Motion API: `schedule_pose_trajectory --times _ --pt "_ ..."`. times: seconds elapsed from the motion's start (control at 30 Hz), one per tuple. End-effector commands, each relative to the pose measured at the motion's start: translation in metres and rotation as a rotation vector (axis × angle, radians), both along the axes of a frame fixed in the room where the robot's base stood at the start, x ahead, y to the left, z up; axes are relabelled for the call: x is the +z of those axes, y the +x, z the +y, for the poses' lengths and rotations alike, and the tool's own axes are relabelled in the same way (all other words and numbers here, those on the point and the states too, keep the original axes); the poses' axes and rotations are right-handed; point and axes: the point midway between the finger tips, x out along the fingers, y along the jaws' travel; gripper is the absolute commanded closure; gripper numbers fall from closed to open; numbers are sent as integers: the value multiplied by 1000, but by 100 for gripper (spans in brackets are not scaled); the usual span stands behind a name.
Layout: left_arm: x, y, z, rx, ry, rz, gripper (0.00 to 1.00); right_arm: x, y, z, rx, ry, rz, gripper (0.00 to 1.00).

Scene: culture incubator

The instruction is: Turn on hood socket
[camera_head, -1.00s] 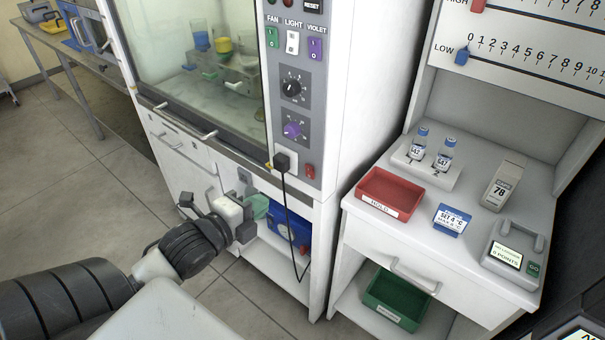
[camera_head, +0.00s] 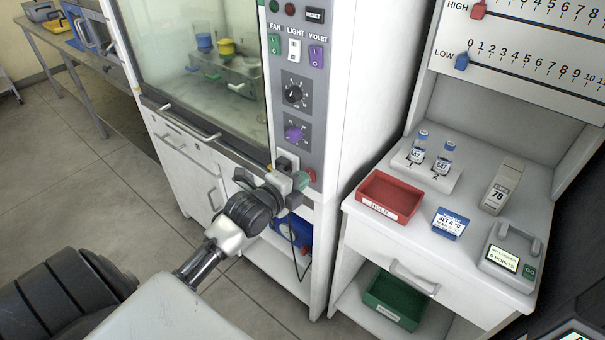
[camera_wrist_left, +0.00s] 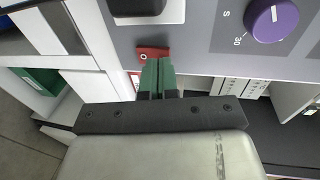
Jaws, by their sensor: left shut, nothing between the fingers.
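The red socket switch (camera_head: 312,175) is low on the hood's grey control panel, just right of the black plug (camera_head: 284,162) in its white socket. My right gripper is not in view.
Above are the purple knob (camera_head: 294,133), black knob (camera_head: 293,95) and the fan, light and violet switches. The glass sash (camera_head: 195,60) is left of the panel. A bench with a red tray (camera_head: 388,199) stands at right. A blue box (camera_head: 291,232) sits in the hood's lower shelf.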

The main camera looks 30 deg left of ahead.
Motion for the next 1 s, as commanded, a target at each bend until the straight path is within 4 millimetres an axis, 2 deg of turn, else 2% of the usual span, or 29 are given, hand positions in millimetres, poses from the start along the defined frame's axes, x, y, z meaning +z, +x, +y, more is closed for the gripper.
schedule_pose_trajectory --times 0.17,0.53,0.7,0.77,1.0 --pt "1 10 -1 -1 -1 1 100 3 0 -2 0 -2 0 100" --pt "1 11 -1 -1 0 3 100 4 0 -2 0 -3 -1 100" --pt "9 16 -2 -3 5 44 100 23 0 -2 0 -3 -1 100" --pt "3 16 -2 -4 2 49 100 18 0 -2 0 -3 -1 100" --pt "3 16 -2 -4 2 48 100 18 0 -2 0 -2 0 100"
